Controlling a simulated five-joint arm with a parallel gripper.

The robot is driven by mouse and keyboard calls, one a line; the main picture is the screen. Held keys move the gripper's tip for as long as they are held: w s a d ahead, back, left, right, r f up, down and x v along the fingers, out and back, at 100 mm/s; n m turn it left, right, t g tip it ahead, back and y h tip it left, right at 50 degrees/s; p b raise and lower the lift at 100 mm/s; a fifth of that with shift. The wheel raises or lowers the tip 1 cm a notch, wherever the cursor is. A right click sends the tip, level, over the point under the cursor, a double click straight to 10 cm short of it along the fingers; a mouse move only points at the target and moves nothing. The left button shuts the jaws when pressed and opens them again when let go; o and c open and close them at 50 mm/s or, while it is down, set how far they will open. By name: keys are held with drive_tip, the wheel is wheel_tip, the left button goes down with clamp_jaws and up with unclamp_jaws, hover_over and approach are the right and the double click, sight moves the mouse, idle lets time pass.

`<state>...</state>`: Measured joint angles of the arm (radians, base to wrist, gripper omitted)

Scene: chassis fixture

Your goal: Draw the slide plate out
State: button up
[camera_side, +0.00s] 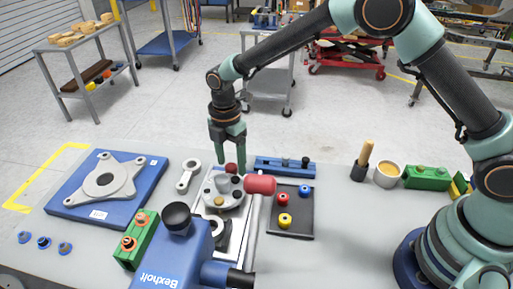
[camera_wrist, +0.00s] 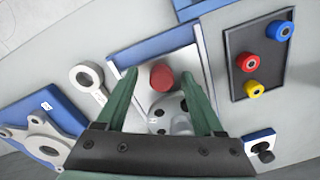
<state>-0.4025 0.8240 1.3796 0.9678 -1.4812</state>
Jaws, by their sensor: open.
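The slide plate appears to be the light metal plate (camera_wrist: 190,62) with a red knob (camera_wrist: 162,77) standing on it. My gripper (camera_side: 231,160) points down over the plate. In the wrist view its green fingers (camera_wrist: 160,68) are open, one on each side of the red knob. I cannot tell whether they touch it. The blue Bexholt unit (camera_side: 185,260) hides part of the plate in the side view.
A black tray (camera_side: 292,222) with coloured knobs is further right. A blue fixture (camera_side: 65,195) with a flanged part and a grey link (camera_side: 187,175) lie left. A blue bar (camera_side: 270,166) is behind.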

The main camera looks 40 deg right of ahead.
wheel_tip(320, 180, up, 12)
drive_tip(key=shift+w, duration=0.2)
drive_tip(key=shift+f, duration=0.1)
drive_tip(key=s+d+r+m+t, duration=0.3)
drive_tip(key=s+d+r+m, duration=0.4)
drive_tip(key=d+r+m, duration=0.35)
drive_tip(key=s+d+f+m+t, duration=0.2)
drive_tip(key=s+d+m+t, duration=0.1)
drive_tip(key=s+d+m, duration=0.6)
drive_tip(key=shift+s+m, duration=0.8)
drive_tip(key=shift+m, duration=0.25)
